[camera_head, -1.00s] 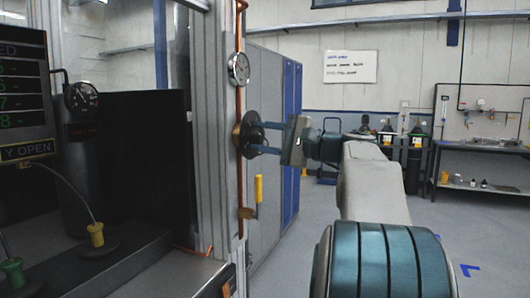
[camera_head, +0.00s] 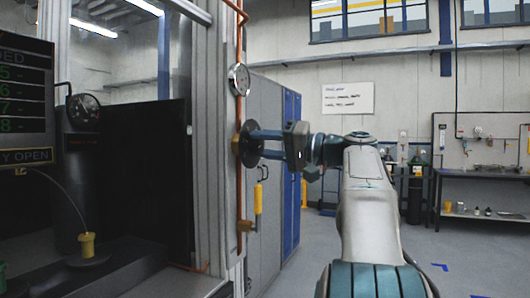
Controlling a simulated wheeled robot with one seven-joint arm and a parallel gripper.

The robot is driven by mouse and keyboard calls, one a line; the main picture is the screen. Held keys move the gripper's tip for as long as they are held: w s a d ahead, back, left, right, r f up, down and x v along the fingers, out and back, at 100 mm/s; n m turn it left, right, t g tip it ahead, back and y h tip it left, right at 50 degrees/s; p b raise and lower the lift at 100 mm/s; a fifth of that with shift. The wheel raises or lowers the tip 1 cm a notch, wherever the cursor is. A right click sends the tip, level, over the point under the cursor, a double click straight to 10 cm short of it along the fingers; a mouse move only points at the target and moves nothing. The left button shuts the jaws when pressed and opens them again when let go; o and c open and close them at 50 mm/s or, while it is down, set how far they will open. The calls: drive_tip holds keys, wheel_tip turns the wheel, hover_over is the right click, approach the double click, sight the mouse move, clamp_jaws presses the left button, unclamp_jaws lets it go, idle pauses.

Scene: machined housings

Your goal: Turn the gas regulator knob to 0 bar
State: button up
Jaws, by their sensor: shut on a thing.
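The regulator knob (camera_head: 247,145) is a dark round disc on the copper pipe, beside the cabinet's front edge. My gripper (camera_head: 262,144) reaches it from the right, with its two blue-grey fingers closed on the knob. The fingers cover part of the knob, and any marks on it cannot be read. A round white-faced pressure gauge (camera_head: 239,79) sits on the same pipe above the knob. Its needle and numbers are too small to read.
A yellow-handled valve (camera_head: 258,199) hangs on the pipe just below the knob. The glass-fronted cabinet frame (camera_head: 208,150) stands close on the left. Tall grey and blue lockers (camera_head: 290,100) stand behind my gripper. Open floor (camera_head: 460,255) lies to the right.

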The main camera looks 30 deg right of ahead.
drive_tip(key=shift+n+b, duration=0.3)
drive_tip(key=shift+n, duration=0.5)
drive_tip(key=o, duration=1)
drive_tip(key=p+v, duration=0.1)
drive_tip(key=v, duration=1.2)
drive_tip(key=shift+s+d, duration=0.25)
drive_tip(key=shift+d, duration=0.1)
